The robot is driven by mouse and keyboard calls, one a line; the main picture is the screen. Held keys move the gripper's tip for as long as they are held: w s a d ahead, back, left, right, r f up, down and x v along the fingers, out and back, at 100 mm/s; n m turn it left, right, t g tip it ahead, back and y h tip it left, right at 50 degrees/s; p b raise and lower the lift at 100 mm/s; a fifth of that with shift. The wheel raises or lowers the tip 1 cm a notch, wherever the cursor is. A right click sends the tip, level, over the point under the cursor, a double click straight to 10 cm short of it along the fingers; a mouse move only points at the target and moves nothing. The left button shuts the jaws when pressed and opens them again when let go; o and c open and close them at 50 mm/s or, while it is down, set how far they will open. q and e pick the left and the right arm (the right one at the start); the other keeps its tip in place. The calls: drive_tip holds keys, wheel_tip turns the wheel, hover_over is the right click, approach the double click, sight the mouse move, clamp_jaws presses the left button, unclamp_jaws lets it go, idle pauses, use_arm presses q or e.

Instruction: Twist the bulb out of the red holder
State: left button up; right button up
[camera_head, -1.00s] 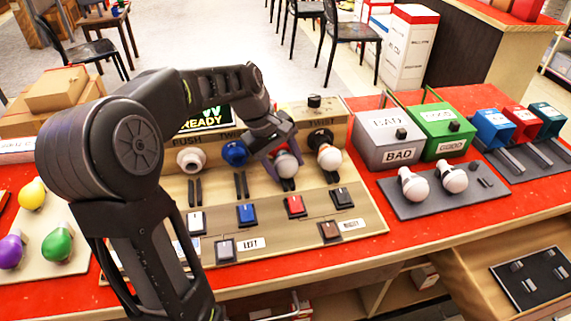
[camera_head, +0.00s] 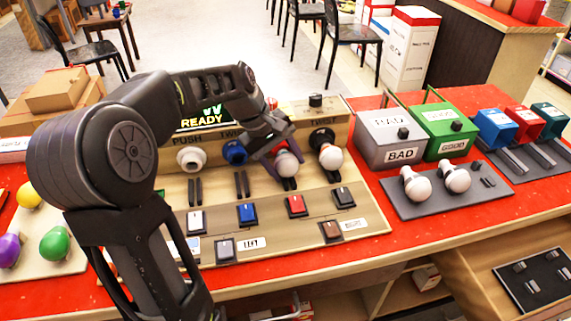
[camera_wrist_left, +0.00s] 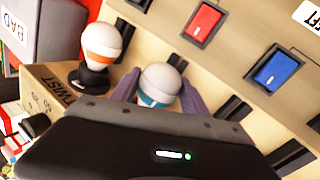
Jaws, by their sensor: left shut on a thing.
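A white bulb (camera_head: 288,165) sits at the third socket from the left of the wooden test panel (camera_head: 372,217). My left gripper (camera_head: 283,156) is shut on it, with a finger on either side. The left wrist view also shows this bulb (camera_wrist_left: 161,80), with a teal band near its base, between the fingers (camera_wrist_left: 160,100). The red holder is mostly hidden behind my gripper, so I cannot tell how far the bulb is seated. My right gripper is not in view.
Another white bulb (camera_head: 331,158) stands close by in a black holder. A blue holder (camera_head: 235,152) and a white one (camera_head: 190,159) are to the left. The grey BAD box (camera_head: 375,147) and green GOOD box (camera_head: 437,148) stand right, behind a tray with two bulbs (camera_head: 417,187).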

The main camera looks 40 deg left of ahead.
sight(296, 184)
use_arm(q)
drive_tip(key=shift+f+b, duration=0.2)
drive_tip(key=shift+b, duration=0.2)
drive_tip(key=shift+s+d, duration=0.1)
drive_tip(key=shift+d, duration=0.1)
idle(0.3)
drive_tip(key=shift+s+d+f, duration=0.1)
drive_tip(key=shift+s+d, duration=0.1)
drive_tip(key=shift+d, duration=0.2)
drive_tip(key=shift+s+d, duration=0.35)
drive_tip(key=shift+d, duration=0.05)
drive_tip(key=shift+c, duration=1.4)
drive_tip(key=shift+s+d, duration=0.45)
drive_tip(key=shift+d, duration=0.2)
clamp_jaws()
drive_tip(key=shift+a+r, duration=0.15)
drive_tip(key=shift+r, duration=0.1)
